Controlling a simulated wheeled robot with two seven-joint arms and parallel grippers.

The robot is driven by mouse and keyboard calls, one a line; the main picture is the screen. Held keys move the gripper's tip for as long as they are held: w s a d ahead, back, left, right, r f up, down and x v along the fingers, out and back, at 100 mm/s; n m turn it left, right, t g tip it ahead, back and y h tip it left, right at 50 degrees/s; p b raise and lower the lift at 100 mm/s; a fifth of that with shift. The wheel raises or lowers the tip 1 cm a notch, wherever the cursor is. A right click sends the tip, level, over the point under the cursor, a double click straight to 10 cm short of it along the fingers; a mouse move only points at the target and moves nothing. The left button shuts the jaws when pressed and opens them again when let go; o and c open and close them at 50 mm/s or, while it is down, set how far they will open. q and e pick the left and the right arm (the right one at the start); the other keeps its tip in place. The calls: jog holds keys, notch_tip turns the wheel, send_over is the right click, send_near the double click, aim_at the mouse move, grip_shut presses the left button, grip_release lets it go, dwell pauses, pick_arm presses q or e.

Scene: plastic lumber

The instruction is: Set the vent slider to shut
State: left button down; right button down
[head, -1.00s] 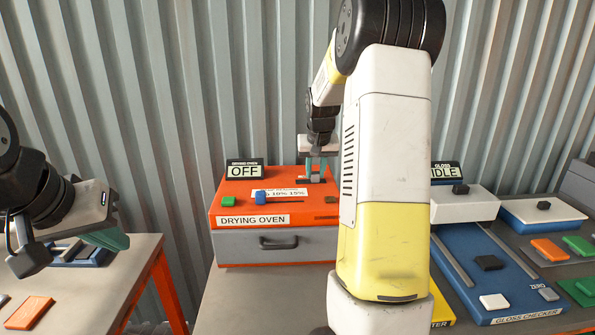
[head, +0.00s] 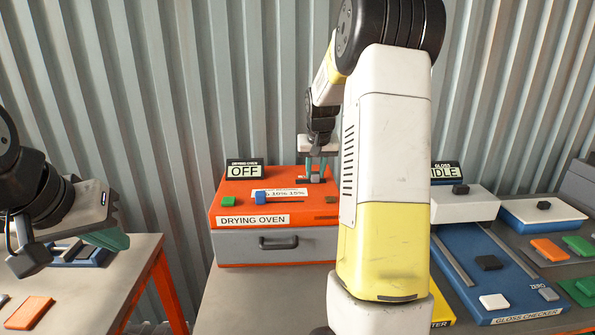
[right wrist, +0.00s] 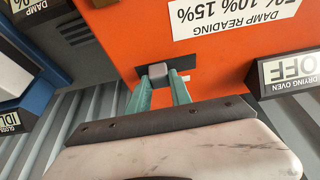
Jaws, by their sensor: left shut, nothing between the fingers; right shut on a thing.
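The orange drying oven (head: 222,212) stands on the middle table, with its display (head: 244,171) reading OFF. On its top at the back is a dark slot (head: 301,182). In the right wrist view a small grey knob (right wrist: 179,75) stands in this slot (right wrist: 236,104), near the slot's left end there. It appears to be the vent slider; its label is not visible. My right gripper (head: 317,177) reaches down over the oven and is shut on the knob, its teal fingers (right wrist: 168,82) on either side. My left gripper (head: 112,241) is shut and empty above the left table.
A blue slider (head: 260,197) and a green button (head: 228,202) sit on the oven's front top, above a grey drawer (head: 283,243). The blue gloss checker (head: 480,262) stands right. My right arm hides the oven's right side. A corrugated wall (head: 150,90) is behind.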

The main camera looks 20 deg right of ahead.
aim_at(300, 180)
jog(key=shift+w+a, duration=0.2)
jog(key=shift+a, duration=0.55)
jog(key=shift+w+a, duration=0.2)
jog(key=shift+a, duration=0.5)
jog(key=shift+w+a, duration=0.2)
jog(key=shift+a, duration=0.55)
jog(key=c, duration=1.2)
grip_release()
jog(key=shift+a, duration=0.1)
jog(key=shift+o, duration=0.2)
jog(key=v, duration=0.7)
jog(key=shift+r, duration=0.35)
jog(key=shift+s, duration=0.25)
